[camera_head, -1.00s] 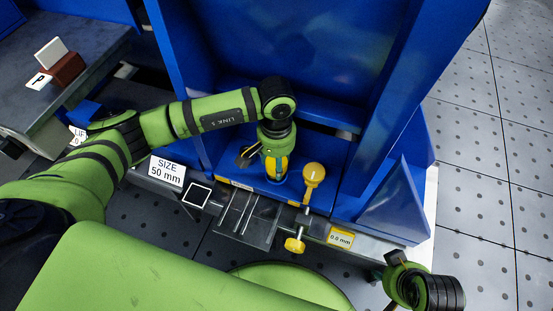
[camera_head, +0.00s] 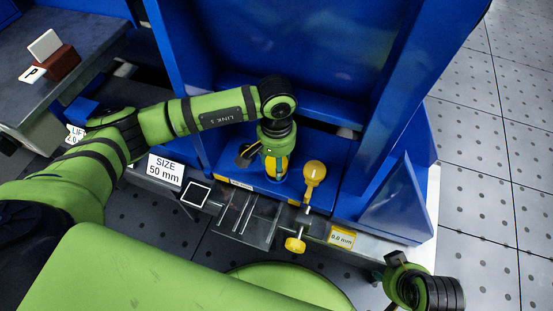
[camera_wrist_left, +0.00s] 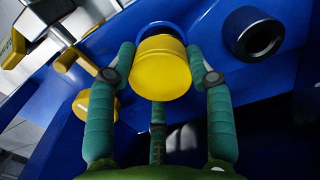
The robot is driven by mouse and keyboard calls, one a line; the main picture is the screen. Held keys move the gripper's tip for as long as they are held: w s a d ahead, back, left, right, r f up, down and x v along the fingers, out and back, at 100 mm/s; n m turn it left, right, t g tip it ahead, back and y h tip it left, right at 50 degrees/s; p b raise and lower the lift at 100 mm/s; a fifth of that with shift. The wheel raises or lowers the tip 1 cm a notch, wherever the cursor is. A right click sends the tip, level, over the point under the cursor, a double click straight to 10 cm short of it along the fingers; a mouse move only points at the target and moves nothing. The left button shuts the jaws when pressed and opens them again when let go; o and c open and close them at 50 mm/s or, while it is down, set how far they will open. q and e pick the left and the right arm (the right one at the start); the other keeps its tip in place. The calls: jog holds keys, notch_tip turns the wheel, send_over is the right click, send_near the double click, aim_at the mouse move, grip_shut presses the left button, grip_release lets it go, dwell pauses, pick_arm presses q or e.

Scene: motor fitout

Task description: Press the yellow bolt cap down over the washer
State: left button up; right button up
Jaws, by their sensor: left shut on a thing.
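My left gripper (camera_head: 276,168) points down over the blue fixture (camera_head: 330,150). It is shut on the yellow bolt cap (camera_wrist_left: 160,72), which sits between its green fingers in the left wrist view. The cap also shows as yellow between the fingers in the head view (camera_head: 283,166). A bright blue ring (camera_wrist_left: 158,27) shows directly behind the cap's far end. I cannot tell whether the cap touches it, and I cannot make out the washer. My right arm's wrist (camera_head: 405,285) is at the lower right; its fingers cannot be made out.
A lever with a yellow knob (camera_head: 314,172) stands right of my left gripper, with a second yellow knob (camera_head: 295,245) below. A dark hollow cylinder (camera_wrist_left: 252,33) is beside the cap. Signs read "SIZE 50 mm" (camera_head: 166,170) and "0.0 mm" (camera_head: 341,238). Blue walls rise behind.

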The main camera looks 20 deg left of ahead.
pick_arm(q)
jog(key=shift+f+b, duration=0.85)
jog(key=o, duration=1)
jog(key=shift+r, duration=0.15)
notch_tip(320, 180, up, 7)
jog(key=shift+w+r, duration=0.1)
jog(key=shift+r, duration=0.05)
